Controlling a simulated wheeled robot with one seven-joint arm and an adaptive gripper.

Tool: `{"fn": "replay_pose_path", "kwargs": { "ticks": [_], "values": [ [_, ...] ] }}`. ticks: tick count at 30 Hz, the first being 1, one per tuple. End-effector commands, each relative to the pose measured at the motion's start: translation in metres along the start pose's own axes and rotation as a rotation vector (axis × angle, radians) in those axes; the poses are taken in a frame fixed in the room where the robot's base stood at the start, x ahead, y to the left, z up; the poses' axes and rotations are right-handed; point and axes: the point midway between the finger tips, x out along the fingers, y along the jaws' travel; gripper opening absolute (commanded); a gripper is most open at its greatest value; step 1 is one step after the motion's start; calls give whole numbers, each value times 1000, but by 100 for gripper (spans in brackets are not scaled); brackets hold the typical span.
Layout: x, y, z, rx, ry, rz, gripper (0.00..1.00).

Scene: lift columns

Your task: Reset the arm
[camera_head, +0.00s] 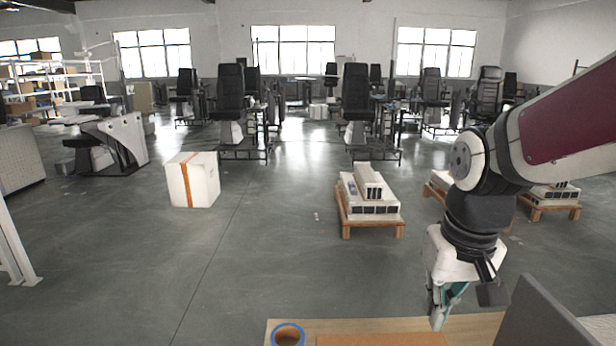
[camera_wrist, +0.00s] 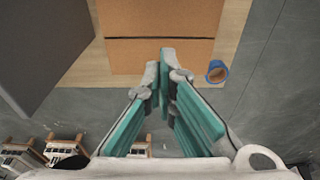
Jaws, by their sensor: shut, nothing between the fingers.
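My arm comes in from the right in the head view and bends down, with my gripper (camera_head: 438,318) pointing down near the edge of a wooden table (camera_head: 470,328). In the wrist view my gripper (camera_wrist: 165,60) shows its teal fingers meeting at the tips, with nothing between them. The fingertips appear over or in front of an orange-brown box or board (camera_wrist: 160,25) that has a dark slit across it. I cannot tell the height of the tips above it.
A blue roll of tape (camera_head: 288,335) lies on the table, left of my gripper. A dark grey panel (camera_head: 545,315) stands at the right. A white box with an orange strap (camera_head: 192,180) and a loaded pallet (camera_head: 370,210) stand on the floor. Black seats (camera_head: 357,95) stand farther back.

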Motion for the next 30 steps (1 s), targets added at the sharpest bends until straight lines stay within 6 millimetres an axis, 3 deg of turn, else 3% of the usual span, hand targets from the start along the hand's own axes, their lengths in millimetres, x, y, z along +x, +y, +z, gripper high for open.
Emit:
{"fn": "replay_pose_path", "kwargs": {
  "ticks": [1, 6, 15, 21, 30],
  "values": [
    [-14, 0, 13, 0, 31, 0, 0],
    [-43, 0, 54, -1, 105, 3, 0],
    [-64, 1, 113, -1, 210, 9, 0],
    [-66, 1, 126, -1, 231, 11, 0],
    [-66, 1, 126, -1, 231, 11, 0]
  ]
}}
